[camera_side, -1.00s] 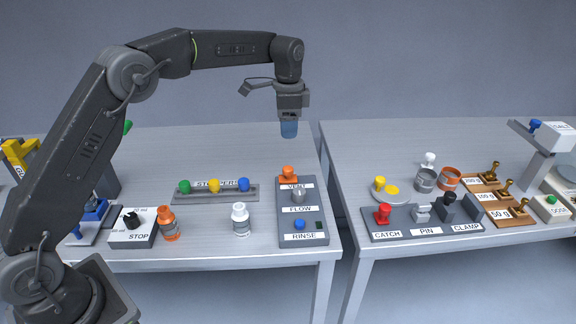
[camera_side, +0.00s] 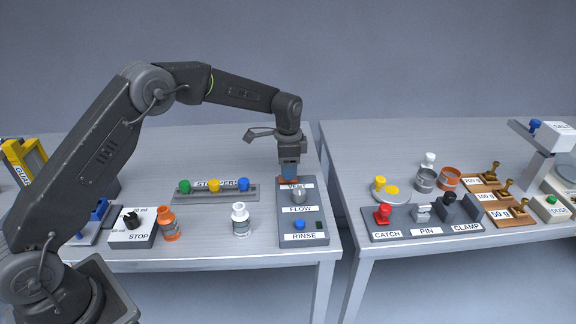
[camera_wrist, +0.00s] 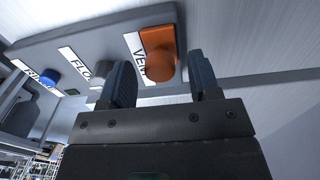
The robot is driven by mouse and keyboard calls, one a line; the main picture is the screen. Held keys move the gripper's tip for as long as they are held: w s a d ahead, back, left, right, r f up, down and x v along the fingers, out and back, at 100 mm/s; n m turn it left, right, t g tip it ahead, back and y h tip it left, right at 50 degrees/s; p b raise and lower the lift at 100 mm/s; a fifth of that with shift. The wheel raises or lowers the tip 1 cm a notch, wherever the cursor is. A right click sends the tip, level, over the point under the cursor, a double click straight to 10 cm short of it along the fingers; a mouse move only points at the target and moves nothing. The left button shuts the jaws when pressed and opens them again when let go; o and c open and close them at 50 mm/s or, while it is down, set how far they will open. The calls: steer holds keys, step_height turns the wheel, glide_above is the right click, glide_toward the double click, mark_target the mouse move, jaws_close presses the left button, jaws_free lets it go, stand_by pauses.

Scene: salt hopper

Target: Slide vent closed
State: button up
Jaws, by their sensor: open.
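The orange vent knob (camera_wrist: 161,60) stands on the grey panel (camera_wrist: 65,36) beside the VENT label, and in the wrist view it lies between my two fingers. In the side view only a small part of the orange vent (camera_side: 283,180) shows, at the far end of the panel (camera_side: 316,240). My gripper (camera_side: 289,172) points down right at the vent and hides most of it. In the wrist view my gripper (camera_wrist: 165,80) is open, one blue finger on each side of the knob. I cannot tell whether the fingers touch it.
On the same panel stand the grey FLOW knob (camera_side: 299,195) and the blue RINSE button (camera_side: 299,224). A rack (camera_side: 215,195) with green, yellow and blue stoppers lies to the left. A white bottle (camera_side: 240,220) stands left of the panel. A gap separates the two tables.

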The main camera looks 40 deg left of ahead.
mark_target(308, 180)
jaws_close()
stand_by(0.4)
steer(key=shift+w+d+r, duration=0.1)
steer(key=shift+w+d, duration=1.85)
jaws_free()
step_height(308, 180, up, 14)
